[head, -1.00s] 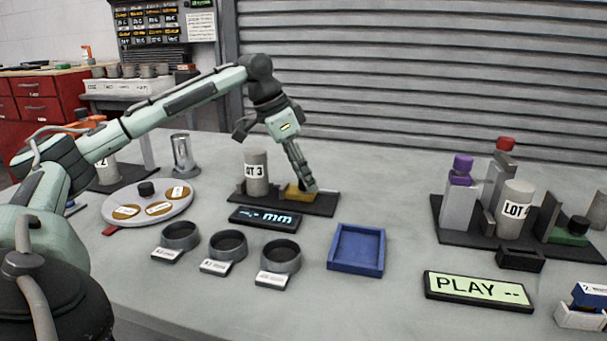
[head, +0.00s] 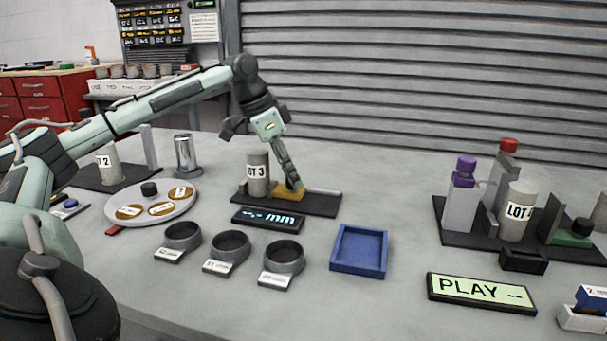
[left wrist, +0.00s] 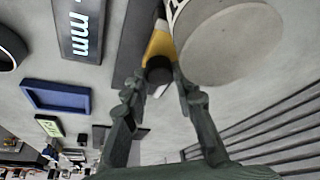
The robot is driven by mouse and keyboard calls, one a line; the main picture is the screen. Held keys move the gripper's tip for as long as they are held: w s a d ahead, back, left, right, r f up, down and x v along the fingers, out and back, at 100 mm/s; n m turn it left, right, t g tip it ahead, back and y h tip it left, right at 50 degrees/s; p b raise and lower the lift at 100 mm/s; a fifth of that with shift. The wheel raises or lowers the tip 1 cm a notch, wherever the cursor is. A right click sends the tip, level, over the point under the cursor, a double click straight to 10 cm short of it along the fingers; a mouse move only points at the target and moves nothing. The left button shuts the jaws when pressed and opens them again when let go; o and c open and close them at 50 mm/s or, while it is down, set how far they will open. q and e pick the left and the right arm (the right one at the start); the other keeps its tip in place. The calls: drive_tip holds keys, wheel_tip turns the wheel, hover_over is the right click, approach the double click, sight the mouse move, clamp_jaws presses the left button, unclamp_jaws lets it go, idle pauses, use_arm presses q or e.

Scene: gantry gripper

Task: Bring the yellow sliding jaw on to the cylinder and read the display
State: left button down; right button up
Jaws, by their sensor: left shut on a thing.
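The yellow sliding jaw (head: 287,194) sits on a dark base plate (head: 322,207), close to the right side of the grey cylinder marked LOT 3 (head: 258,174). I cannot tell if they touch. My left gripper (head: 293,185) is shut on the jaw from above. The left wrist view shows the gripper fingers (left wrist: 158,85) around the jaw's dark knob, with the yellow jaw (left wrist: 159,45) beyond and the cylinder (left wrist: 230,45) beside it. The display (head: 267,219) in front of the base shows "mm" with dashes before it. My right gripper is not in view.
Three dark ring cups (head: 230,247) and a blue tray (head: 358,251) stand in front. A round turntable (head: 151,206) is at the left. Bare table lies between tray and fixture.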

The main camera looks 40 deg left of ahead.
use_arm(q)
drive_tip(key=shift+s+a, duration=0.1)
drive_tip(key=shift+a, duration=0.05)
drive_tip(key=c, duration=1.2)
unclamp_jaws()
drive_tip(key=shift+r, duration=0.1)
drive_tip(key=v, duration=1.2)
